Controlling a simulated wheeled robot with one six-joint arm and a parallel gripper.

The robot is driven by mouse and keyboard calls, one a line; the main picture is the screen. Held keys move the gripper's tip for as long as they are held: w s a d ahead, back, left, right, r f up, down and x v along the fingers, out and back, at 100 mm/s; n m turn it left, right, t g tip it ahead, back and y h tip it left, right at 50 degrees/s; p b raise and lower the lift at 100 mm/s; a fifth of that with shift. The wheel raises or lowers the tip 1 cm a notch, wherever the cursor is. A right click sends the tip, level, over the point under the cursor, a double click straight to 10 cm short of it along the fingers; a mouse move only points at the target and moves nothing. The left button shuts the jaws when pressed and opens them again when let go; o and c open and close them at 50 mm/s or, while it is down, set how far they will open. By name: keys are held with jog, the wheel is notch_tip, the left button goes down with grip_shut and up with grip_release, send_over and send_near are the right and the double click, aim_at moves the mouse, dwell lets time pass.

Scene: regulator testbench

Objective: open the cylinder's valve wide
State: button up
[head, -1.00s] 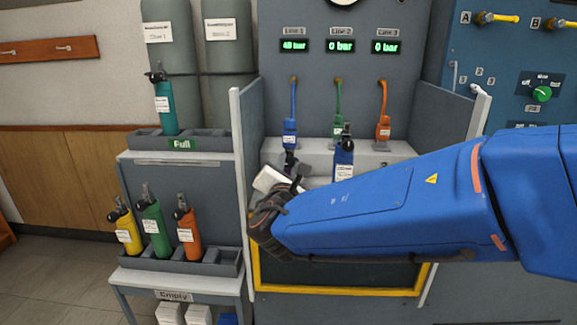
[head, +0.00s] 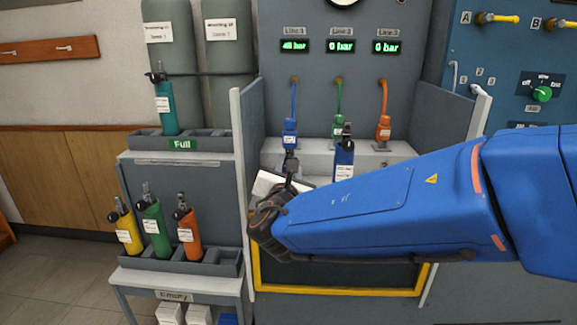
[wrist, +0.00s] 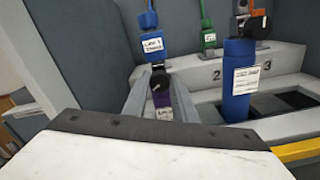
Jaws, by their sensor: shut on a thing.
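A purple cylinder (wrist: 162,98) with a white label stands under the blue Line 1 connector (wrist: 150,47), which also shows in the head view (head: 290,132). A black valve knob (wrist: 159,80) faces me at its top. My gripper (wrist: 160,84) is shut on this knob, with one grey finger on each side. In the head view my gripper (head: 291,168) reaches up just below the Line 1 connector, and my arm hides the purple cylinder. The Line 1 display (head: 294,46) is lit and seems to read 48 bar; the exact digits are blurred.
A blue cylinder (head: 344,160) stands close to the right, also in the wrist view (wrist: 240,85). Grey side walls (head: 252,130) bound the bay. At left are the Full rack (head: 215,143) with a teal cylinder and a lower rack (head: 222,262) with yellow, green and orange cylinders.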

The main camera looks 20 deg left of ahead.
jog(key=o, duration=1.1)
jog(key=shift+c, duration=0.2)
jog(key=v, duration=1.7)
jog(key=shift+s, duration=0.15)
